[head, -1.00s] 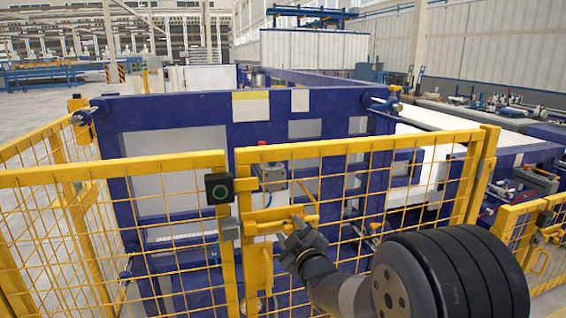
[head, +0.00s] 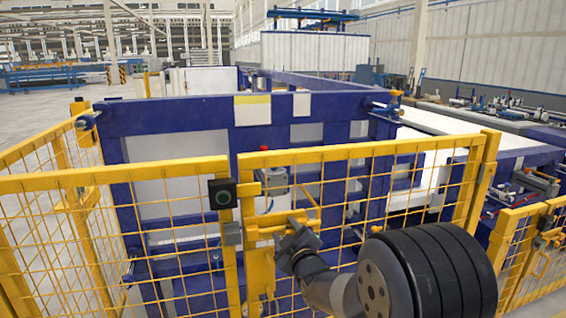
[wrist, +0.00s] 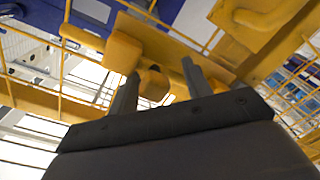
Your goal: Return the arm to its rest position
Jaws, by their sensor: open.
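My gripper (head: 293,228) is in front of the yellow mesh gate (head: 370,150), close to its yellow latch (head: 262,234). In the wrist view my gripper (wrist: 160,68) has its two dark fingers apart. A rounded yellow part (wrist: 153,84) of the gate hardware shows between the fingers; I cannot tell whether they touch it. Nothing is visibly held. My arm reaches in from the lower right and its wide dark joint covers part of the gate.
A yellow fence panel (head: 110,178) with a black button box (head: 222,193) stands left of the gate. Behind the fence is a blue machine frame (head: 180,112). Another low yellow fence (head: 535,230) is at the right. Open floor shows at the far left.

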